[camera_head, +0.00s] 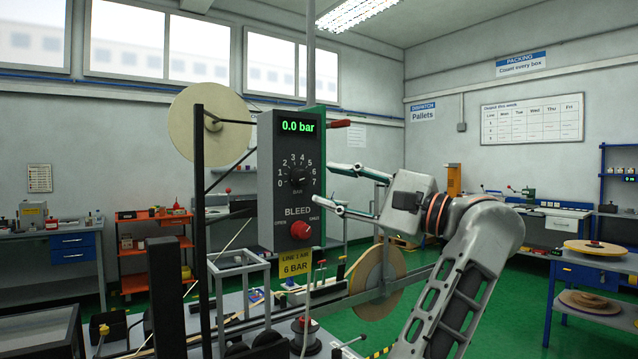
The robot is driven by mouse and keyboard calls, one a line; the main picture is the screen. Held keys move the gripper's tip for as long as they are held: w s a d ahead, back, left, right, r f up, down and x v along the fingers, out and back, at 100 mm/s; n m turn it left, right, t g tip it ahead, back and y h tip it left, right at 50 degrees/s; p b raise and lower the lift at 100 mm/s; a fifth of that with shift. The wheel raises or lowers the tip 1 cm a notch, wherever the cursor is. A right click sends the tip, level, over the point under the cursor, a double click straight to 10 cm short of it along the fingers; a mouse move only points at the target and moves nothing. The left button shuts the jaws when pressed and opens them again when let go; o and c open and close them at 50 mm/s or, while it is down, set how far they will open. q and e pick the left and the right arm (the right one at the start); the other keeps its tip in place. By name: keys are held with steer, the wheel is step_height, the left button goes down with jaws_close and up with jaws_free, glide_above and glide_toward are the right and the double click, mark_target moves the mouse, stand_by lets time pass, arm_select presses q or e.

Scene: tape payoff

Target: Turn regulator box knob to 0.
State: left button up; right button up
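The regulator box (266,215) is a dark grey upright box with a green display (292,127) reading 0.0 bar. Its black knob (298,178) sits in a dial numbered 0 to 7, with 0 at lower left and 7 at lower right. The knob's pointer is too small to read surely.
A red bleed knob (301,230) sits below the dial, between OPEN and SHUT marks. A red lever (338,124) sticks out at the box's upper right. A cream reel (183,124) stands left of the box, and a tan disc (385,272) is below my gripper.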

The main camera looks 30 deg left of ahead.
arm_select(q)
steer(key=shift+d+f, duration=0.25)
steer(key=shift+d, duration=1)
